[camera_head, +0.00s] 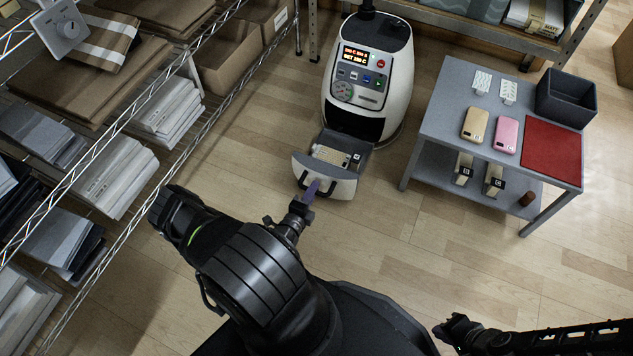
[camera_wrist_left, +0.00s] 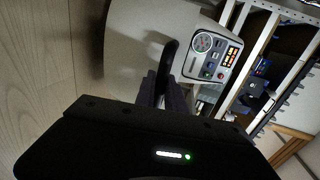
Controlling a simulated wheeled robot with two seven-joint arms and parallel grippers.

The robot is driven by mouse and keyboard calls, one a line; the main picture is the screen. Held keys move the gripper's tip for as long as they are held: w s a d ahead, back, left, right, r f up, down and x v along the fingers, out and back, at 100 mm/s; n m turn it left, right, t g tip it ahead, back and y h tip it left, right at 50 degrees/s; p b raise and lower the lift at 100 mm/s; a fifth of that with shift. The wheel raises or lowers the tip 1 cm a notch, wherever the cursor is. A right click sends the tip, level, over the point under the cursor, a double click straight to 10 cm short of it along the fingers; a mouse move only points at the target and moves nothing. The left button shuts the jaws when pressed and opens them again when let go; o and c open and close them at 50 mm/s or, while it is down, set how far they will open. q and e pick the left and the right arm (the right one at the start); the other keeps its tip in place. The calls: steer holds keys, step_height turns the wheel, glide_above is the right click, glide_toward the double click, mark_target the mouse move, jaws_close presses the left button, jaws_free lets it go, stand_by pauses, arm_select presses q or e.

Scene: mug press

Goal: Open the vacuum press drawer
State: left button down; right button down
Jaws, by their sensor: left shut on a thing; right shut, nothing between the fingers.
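The white vacuum press (camera_head: 370,75) stands on the floor at top centre of the head view, with a lit control panel. Its drawer (camera_head: 328,180) sticks out at the front, pulled open, with a phone case (camera_head: 333,156) lying inside. My left gripper (camera_head: 311,189) is at the dark handle on the drawer's front and is shut on it. In the left wrist view the fingers (camera_wrist_left: 162,92) close around the black handle (camera_wrist_left: 170,58), and the press panel (camera_wrist_left: 213,57) shows behind. My right gripper (camera_head: 450,330) is at the bottom right of the head view, shut and empty, away from the press.
A grey table (camera_head: 450,120) at the right holds a tan phone case (camera_head: 475,124), a pink one (camera_head: 507,135), a red mat (camera_head: 553,152) and a dark bin (camera_head: 566,98). A wire shelf (camera_head: 120,130) with packages lines the left. Floor between is clear.

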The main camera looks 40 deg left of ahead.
arm_select(q)
steer(key=shift+s+d, duration=0.25)
steer(key=shift+s, duration=0.25)
steer(key=c, duration=1.4)
jaws_free()
steer(key=shift+s, duration=0.1)
steer(key=p+v, duration=0.2)
steer(key=v, duration=0.5)
steer(key=shift+s, duration=0.25)
steer(key=shift+d+r, duration=0.1)
steer(key=shift+r, duration=0.05)
